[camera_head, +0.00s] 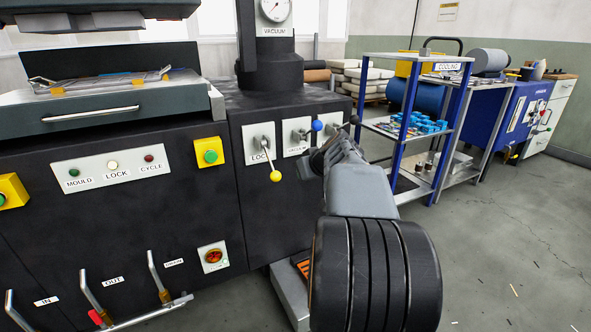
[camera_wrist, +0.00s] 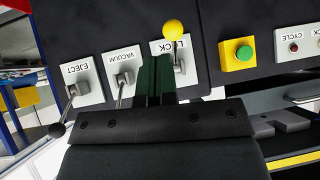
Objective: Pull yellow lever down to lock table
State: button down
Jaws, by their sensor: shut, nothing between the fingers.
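The yellow-knobbed lever (camera_head: 275,176) hangs from the LOCK plate (camera_head: 259,143), pointing down and slightly right. The wrist view is upside down, and there the yellow knob (camera_wrist: 173,30) shows above the LOCK plate, so it also hangs low. My gripper (camera_head: 308,164) is shut and empty, in front of the panel to the right of the yellow knob. In the wrist view my gripper (camera_wrist: 154,66) overlaps the space between the VACUUM and LOCK plates; whether it touches the lever cannot be told. The table (camera_head: 95,112) with its handle sits at the upper left.
A blue-knobbed VACUUM lever (camera_head: 317,125) and a black-knobbed EJECT lever (camera_head: 354,119) stand close to my arm. A lamp panel (camera_head: 110,168) and a green button (camera_head: 210,156) are left of the lever. A blue shelf rack (camera_head: 408,125) stands right; floor beyond is open.

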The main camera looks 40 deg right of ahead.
jog(key=shift+s+a+r, duration=0.1)
jog(key=shift+s+r, duration=0.05)
jog(key=shift+s, duration=0.5)
jog(key=shift+s+r, duration=0.15)
jog(key=shift+s, duration=0.45)
jog(key=s+a+r+n+g+y+p, duration=0.1)
jog(key=s+a+r+g+y+p, duration=0.15)
jog(key=a+r+p, duration=1.3)
jog(key=s+a+r+g+h+p, duration=0.1)
jog(key=s+a+r+p, duration=0.3)
jog(key=p, duration=0.6)
jog(key=s+a+r+n+g+h+p, duration=0.1)
jog(key=s+a+r+p, duration=0.3)
jog(key=p, duration=0.7)
jog(key=s+a+g, duration=0.1)
jog(key=s+a, duration=0.1)
jog(key=a, duration=0.1)
jog(key=shift+a+g, duration=0.15)
jog(key=shift+g, duration=0.2)
jog(key=shift+f, duration=0.1)
